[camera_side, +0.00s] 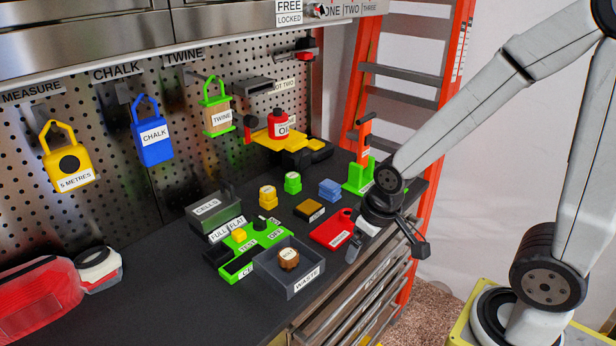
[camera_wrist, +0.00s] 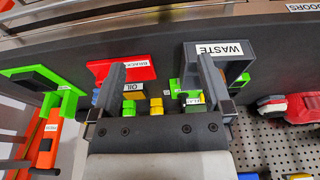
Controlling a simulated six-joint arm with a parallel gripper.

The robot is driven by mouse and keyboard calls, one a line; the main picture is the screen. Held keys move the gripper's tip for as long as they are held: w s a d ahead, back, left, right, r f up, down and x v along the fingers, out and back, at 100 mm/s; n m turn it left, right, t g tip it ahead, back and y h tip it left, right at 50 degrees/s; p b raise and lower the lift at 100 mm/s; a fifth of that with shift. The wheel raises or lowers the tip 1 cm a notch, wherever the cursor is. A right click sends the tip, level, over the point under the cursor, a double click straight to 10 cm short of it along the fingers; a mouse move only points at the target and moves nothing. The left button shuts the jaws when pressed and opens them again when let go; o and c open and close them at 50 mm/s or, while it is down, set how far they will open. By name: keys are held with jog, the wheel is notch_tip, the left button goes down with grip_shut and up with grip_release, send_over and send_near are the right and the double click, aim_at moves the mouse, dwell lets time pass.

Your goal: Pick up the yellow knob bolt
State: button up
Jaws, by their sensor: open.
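A yellow knob-shaped piece with a pale top (camera_side: 267,196) stands upright on the dark worktop, left of a similar green piece (camera_side: 292,182). A smaller yellow piece (camera_side: 240,235) sits on the green tray (camera_side: 225,273); I cannot tell for sure which of the two is the knob bolt. In the wrist view a yellow piece (camera_wrist: 156,105) shows just past my gripper body, partly hidden by it. My gripper (camera_side: 386,249) is open and empty near the front edge of the worktop, apart from both pieces. Its spread fingers also show in the wrist view (camera_wrist: 160,75).
A grey WASTE bin (camera_side: 304,286) holds a brown knob. A red plate (camera_side: 333,229), a brown-topped block (camera_side: 309,209) and a blue stack (camera_side: 330,190) lie near my gripper. A green stand (camera_side: 359,176) with an orange-handled tool is behind. The left worktop is mostly clear.

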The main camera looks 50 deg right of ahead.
jog(key=shift+w, duration=0.1)
jog(key=m+t+h, duration=0.2)
jog(key=m+h, duration=0.3)
jog(key=m, duration=0.4)
send_near(268, 190)
jog(key=d, duration=0.1)
jog(key=shift+a+x, duration=0.25)
jog(key=shift+x, duration=1.95)
jog(key=shift+a+x, duration=0.2)
jog(key=shift+x, duration=2)
jog(key=shift+w+f, duration=0.1)
jog(key=shift+f, duration=0.1)
jog(key=c, duration=1.3)
